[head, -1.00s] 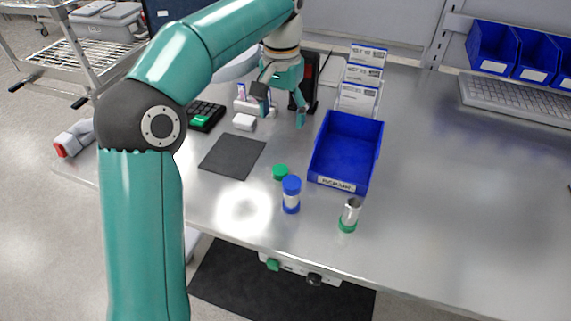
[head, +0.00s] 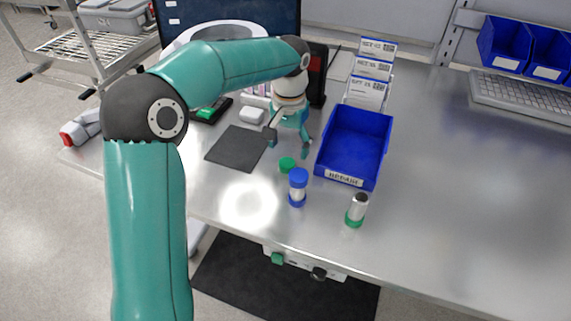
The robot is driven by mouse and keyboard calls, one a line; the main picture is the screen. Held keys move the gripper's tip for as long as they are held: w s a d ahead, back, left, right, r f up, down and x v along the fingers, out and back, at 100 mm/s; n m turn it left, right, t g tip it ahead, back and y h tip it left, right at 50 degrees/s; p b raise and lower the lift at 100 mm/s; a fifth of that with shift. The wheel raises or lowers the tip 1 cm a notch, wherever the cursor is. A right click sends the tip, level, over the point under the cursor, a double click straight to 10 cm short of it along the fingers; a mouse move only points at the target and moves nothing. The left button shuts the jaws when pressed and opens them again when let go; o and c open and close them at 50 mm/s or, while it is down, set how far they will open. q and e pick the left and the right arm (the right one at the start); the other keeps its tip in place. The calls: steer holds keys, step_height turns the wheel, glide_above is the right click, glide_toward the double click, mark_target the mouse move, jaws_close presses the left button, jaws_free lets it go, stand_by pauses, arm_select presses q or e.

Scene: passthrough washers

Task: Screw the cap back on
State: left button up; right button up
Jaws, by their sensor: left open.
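A small green cap (head: 287,164) lies on the metal table (head: 450,220). A silver cylinder with a green base (head: 356,211) stands upright to its right and nearer the front edge; its dark top end shows no green cap. A second cylinder with a blue top and blue base (head: 298,188) stands just in front of the green cap. My left gripper (head: 288,147) is open and points down, a little behind the green cap, with nothing visible between its fingers. My right gripper is not in view.
A blue bin (head: 352,147) with a label stands right of the gripper. A dark mat (head: 235,147) lies to the left, with a small white box (head: 251,115) behind it. Card holders (head: 367,90) stand behind the bin.

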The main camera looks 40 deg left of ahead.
mark_target(287, 163)
arm_select(q)
steer(key=shift+f, duration=0.15)
steer(key=shift+s+a+f+p, duration=0.15)
steer(key=shift+f+p, duration=0.15)
steer(key=shift+f, duration=2.3)
steer(key=c, duration=0.8)
